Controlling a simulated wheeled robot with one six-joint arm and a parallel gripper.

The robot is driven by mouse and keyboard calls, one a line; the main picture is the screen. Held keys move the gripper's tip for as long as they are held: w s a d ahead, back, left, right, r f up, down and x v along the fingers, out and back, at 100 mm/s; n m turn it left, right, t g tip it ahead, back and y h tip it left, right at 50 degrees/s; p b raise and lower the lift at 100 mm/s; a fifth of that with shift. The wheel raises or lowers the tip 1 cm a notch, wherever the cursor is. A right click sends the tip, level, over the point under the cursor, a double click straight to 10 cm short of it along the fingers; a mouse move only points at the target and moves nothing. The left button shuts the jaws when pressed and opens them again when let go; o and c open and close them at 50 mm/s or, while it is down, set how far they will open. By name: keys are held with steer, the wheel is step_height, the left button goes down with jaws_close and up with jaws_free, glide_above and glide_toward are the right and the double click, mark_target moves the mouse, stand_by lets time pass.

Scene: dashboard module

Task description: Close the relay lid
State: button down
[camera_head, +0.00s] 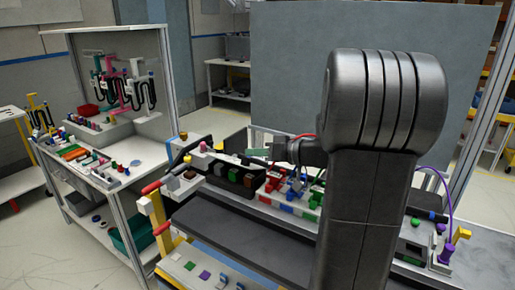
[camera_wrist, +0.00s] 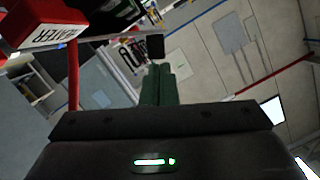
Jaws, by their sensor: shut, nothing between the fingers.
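My gripper (camera_head: 256,152) is shut and empty. It reaches left from my arm, above the dashboard module. Its green fingers also show in the wrist view (camera_wrist: 159,72), pressed together. A black box (camera_head: 238,176) with green and brown blocks in it sits below and left of the fingers in the head view. A dark upright panel (camera_head: 237,143) stands just behind it; it may be the raised relay lid, but I cannot tell for sure. In the wrist view a small dark square (camera_wrist: 155,46) shows just beyond the fingertips; contact cannot be told.
A red lettered block (camera_wrist: 45,30) and a red cable (camera_wrist: 73,75) are close by in the wrist view. Blue and red connectors (camera_head: 295,187) stand right of the box. A purple cable (camera_head: 447,190) arches at the right. A side bench (camera_head: 125,178) stands left.

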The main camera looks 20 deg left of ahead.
mark_target(250, 168)
steer(key=shift+s+f+n+b, duration=0.35)
steer(key=shift+f+n+b, duration=0.05)
steer(key=shift+b, duration=1.6)
steer(key=f+b, duration=0.1)
steer(key=b, duration=0.3)
steer(key=s+n+b, duration=0.1)
steer(key=b, duration=0.3)
steer(key=shift+s+a+f+n+t, duration=0.15)
steer(key=shift+f+n+t, duration=0.15)
steer(key=shift+f+t, duration=0.1)
steer(key=s+f+n+b, duration=0.1)
steer(key=b, duration=0.5)
steer(key=shift+n+t+h, duration=0.3)
steer(key=shift+n+t, duration=0.1)
steer(key=shift+a+r+b, duration=0.1)
steer(key=shift+b, duration=0.5)
steer(key=v, duration=1.4)
steer(key=shift+a, duration=0.1)
steer(key=x, duration=1.3)
steer(key=shift+a, duration=0.4)
